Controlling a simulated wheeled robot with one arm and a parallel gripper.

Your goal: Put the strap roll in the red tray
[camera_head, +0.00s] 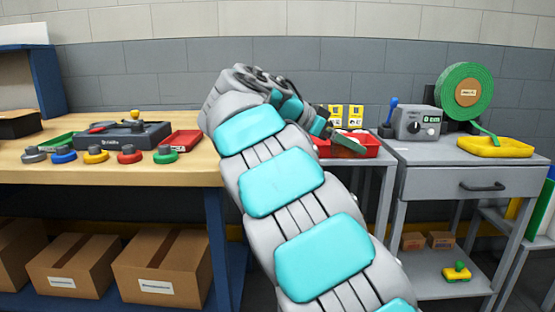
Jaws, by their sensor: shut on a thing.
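My gripper (328,128) is at the end of my arm, low at the back. It is shut on a small green and grey-brown thing (349,145), partly hidden; I cannot tell for sure whether this is the strap roll. The held thing is over or in a red tray (369,152) on the grey bench; I cannot tell whether it touches the tray. Another red tray (182,141) lies on the wooden table. A large green roll with a brown centre (467,92) stands on a dark holder at the right, its loose end hanging toward a yellow tray (495,147).
A grey device with a dial (416,124) stands right of the bench's red tray. Yellow boxes (346,115) stand behind it. The wooden table (110,176) carries a dark case (122,136), a green tray (57,142) and several coloured knob-like pieces (96,155). Cardboard boxes (160,270) sit below.

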